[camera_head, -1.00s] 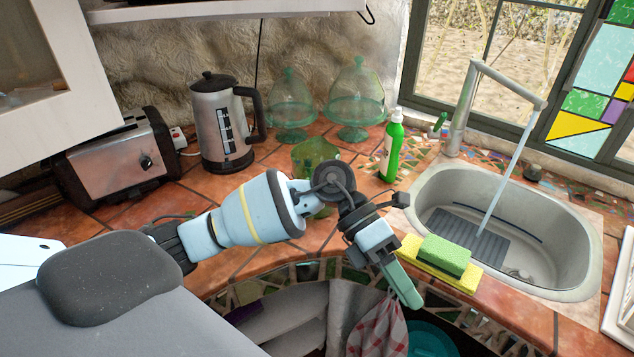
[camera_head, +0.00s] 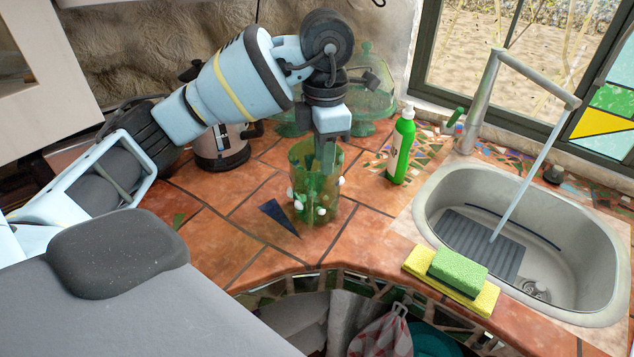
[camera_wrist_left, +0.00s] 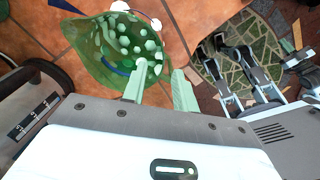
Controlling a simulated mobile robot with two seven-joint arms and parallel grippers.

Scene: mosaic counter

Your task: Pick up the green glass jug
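The green glass jug (camera_head: 308,188) stands upright on the tiled counter, left of the soap bottle. It is see-through, with white knobs around its lower part. My left gripper (camera_head: 327,155) points down at the jug's right rim in the head view. In the left wrist view the jug (camera_wrist_left: 112,50) lies just beyond the gripper's two pale green fingers (camera_wrist_left: 160,86). The fingers are apart: one overlaps the jug's rim and the other is to the right of it. I cannot tell whether either finger touches the glass. My right gripper does not show clearly in either view.
The green soap bottle (camera_head: 400,148) stands right of the jug. The sponges (camera_head: 455,276) lie by the sink (camera_head: 590,290), whose tap runs. The kettle (camera_head: 222,150) and glass cake stands (camera_head: 370,90) are behind, partly hidden by my arm. Counter left of the jug is clear.

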